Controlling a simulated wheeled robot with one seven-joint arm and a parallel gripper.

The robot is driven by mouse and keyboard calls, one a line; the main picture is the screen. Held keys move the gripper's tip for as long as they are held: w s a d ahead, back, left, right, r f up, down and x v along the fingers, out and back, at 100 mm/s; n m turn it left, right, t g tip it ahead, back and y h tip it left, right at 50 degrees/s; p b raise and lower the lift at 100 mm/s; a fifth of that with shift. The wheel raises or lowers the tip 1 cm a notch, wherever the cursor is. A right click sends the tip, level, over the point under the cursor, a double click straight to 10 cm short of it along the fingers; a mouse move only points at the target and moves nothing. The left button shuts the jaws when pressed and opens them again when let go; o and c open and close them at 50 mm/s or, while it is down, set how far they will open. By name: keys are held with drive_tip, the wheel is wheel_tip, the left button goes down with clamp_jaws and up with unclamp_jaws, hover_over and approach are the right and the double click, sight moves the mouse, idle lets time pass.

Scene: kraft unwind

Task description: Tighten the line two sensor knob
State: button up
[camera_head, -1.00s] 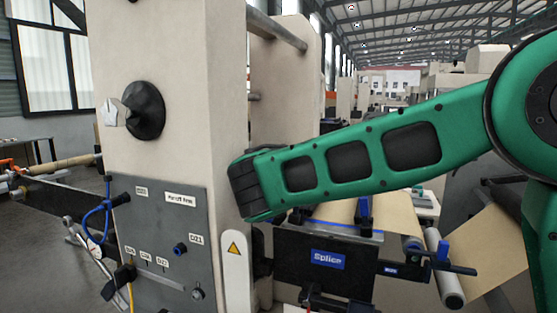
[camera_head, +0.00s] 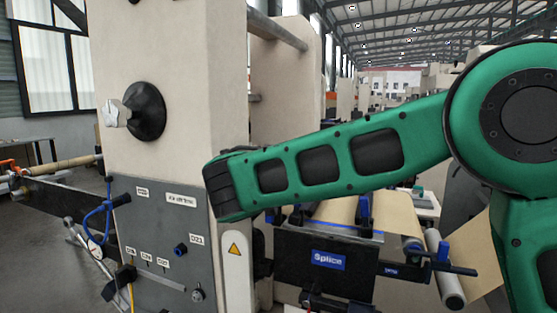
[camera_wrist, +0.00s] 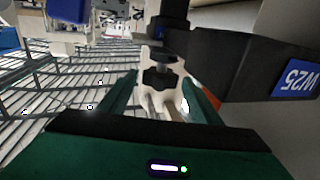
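In the wrist view a black knob (camera_wrist: 160,77) sits in a pale, notched bracket (camera_wrist: 171,103), seen beyond and between my gripper's fingertips. I cannot read a line number on it, so whether it is the line two sensor knob is not shown. My gripper (camera_wrist: 160,92) has two green fingers standing apart, one on each side of the bracket in the picture. No contact is visible. In the head view only my green arm shows; the gripper is hidden beyond the pale machine column (camera_head: 160,60).
A dark block with a blue label (camera_wrist: 297,79) is close on the right in the wrist view. In the head view, a grey labelled panel (camera_head: 165,225) is on the column, and a black unit with a blue "Splice" sign (camera_head: 328,260) stands below my arm.

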drive_tip(key=shift+f, duration=0.2)
drive_tip(key=shift+s, duration=0.15)
drive_tip(key=s+a, duration=0.1)
drive_tip(key=s, duration=0.9)
drive_tip(key=shift+s, duration=0.1)
